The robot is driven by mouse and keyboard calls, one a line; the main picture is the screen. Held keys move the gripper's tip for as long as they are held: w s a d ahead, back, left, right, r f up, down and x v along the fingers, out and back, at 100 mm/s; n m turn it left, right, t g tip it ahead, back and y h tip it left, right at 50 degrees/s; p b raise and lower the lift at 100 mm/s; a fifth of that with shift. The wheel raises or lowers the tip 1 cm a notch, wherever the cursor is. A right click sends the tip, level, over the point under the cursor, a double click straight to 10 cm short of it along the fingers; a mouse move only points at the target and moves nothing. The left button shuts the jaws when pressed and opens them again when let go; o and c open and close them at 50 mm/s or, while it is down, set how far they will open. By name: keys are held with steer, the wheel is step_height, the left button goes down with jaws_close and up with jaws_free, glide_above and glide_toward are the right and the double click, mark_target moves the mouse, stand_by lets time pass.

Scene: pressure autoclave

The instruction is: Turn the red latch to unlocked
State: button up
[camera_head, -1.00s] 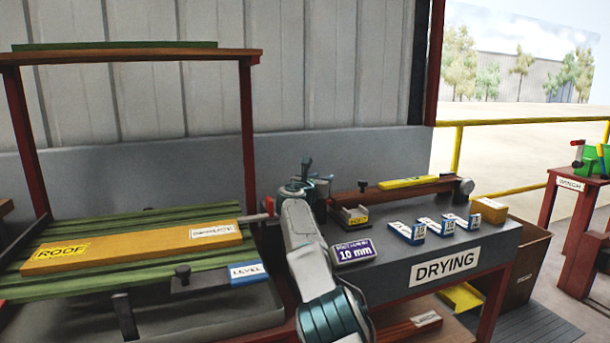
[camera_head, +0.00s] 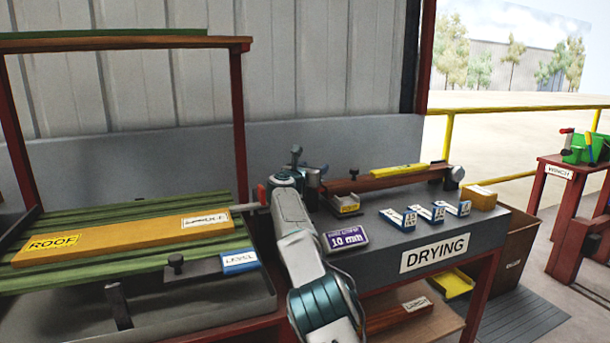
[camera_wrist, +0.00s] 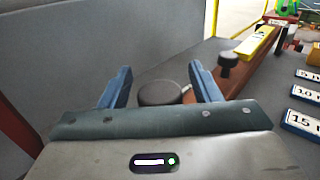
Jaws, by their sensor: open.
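No part that I can surely name as the red latch shows. A small red-tipped handle (camera_head: 262,194) sticks out at the right end of the plank rack, just left of my arm. My gripper (camera_wrist: 160,70) is open and empty, with its two blue fingers apart. It also shows in the head view (camera_head: 312,176), above the back left of the drying bench (camera_head: 400,235). A dark round knob (camera_wrist: 160,92) shows between and below the fingers in the wrist view. I cannot tell whether they touch it. My arm hides part of the bench's left end.
A brown beam (camera_head: 385,181) with a yellow piece lies along the bench's back. Several blue-white labelled blocks (camera_head: 438,212) and a purple 10 mm sign (camera_head: 345,238) stand in front. The plank rack (camera_head: 100,262) is at left. A winch table (camera_head: 566,168) with a red-tipped lever stands far right.

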steer(key=shift+s+a+f+b, duration=0.1)
steer(key=shift+s+a+b, duration=0.2)
steer(key=shift+s+b, duration=0.4)
steer(key=b+v, duration=0.4)
steer(key=v, duration=0.8)
steer(key=s+d+r+n+y+p, duration=0.2)
steer(key=d+r+n+y+p, duration=0.1)
steer(key=d+r+n+p, duration=0.3)
steer(key=s+d+r+n+y+p, duration=0.3)
steer(key=r+n+y+p, duration=0.1)
steer(key=r+n+p, duration=0.35)
steer(key=s+d+f+n+g+p, duration=0.1)
steer(key=s+d+n+g+p, duration=0.3)
steer(key=s+n, duration=0.5)
steer(key=s+d+f+n+g+p, duration=0.1)
steer(key=s+d+n+g+p, duration=0.3)
steer(key=s, duration=1.5)
steer(key=s+d+f+n+g+p, duration=0.1)
steer(key=s+d+n+g+p, duration=0.3)
steer(key=s+n+p, duration=0.8)
steer(key=s+n+g, duration=0.1)
steer(key=s, duration=0.2)
steer(key=shift+f+n+g, duration=0.2)
steer(key=shift+n+g, duration=0.15)
steer(key=shift+g, duration=0.05)
